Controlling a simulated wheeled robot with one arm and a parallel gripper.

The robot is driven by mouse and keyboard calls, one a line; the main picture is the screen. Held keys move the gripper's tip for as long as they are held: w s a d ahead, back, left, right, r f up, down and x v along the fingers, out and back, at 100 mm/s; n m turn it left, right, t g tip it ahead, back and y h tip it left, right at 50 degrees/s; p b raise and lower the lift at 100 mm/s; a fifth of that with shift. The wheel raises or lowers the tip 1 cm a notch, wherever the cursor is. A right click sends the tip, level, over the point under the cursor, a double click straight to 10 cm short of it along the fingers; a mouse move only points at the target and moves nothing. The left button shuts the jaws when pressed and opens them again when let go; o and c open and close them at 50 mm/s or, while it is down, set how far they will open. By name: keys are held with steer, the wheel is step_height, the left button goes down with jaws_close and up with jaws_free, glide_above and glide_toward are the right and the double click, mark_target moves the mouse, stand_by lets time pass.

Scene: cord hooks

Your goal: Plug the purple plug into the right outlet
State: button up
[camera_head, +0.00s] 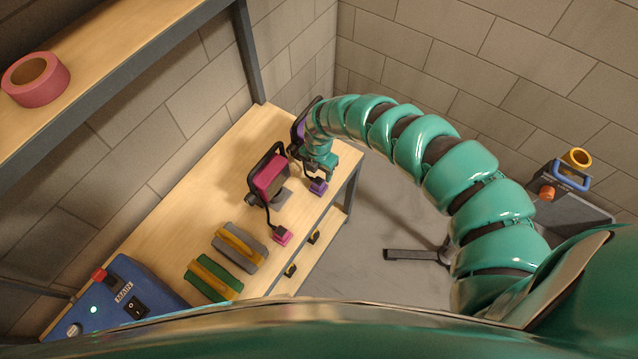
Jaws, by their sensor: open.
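The purple plug (318,187) sits near the right end of the wooden bench, on a dark cord. My gripper (322,170) is open just above and behind it; I cannot tell whether its fingers surround the plug. A purple device (297,128) stands behind, partly hidden by my arm. A pink plug (282,235) lies near the front edge, with its cord running up to a pink device (268,175). Two small black-and-yellow fittings show at the bench front, one to the right (313,236) and one to the left (290,271). I cannot tell which thing is the right outlet.
A grey block (247,255) and a green block (206,284), both with yellow bars, lie left on the bench (180,219). A blue MAIN box (150,285) with a green light stands farther left. A shelf above holds pink tape (58,81).

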mark_target(319, 181)
step_height(319, 181, down, 8)
steer(key=b, duration=0.6)
steer(key=shift+b, duration=0.3)
stand_by(1.0)
jaws_close()
steer(key=shift+r+p, duration=2.3)
steer(key=shift+r, duration=0.8)
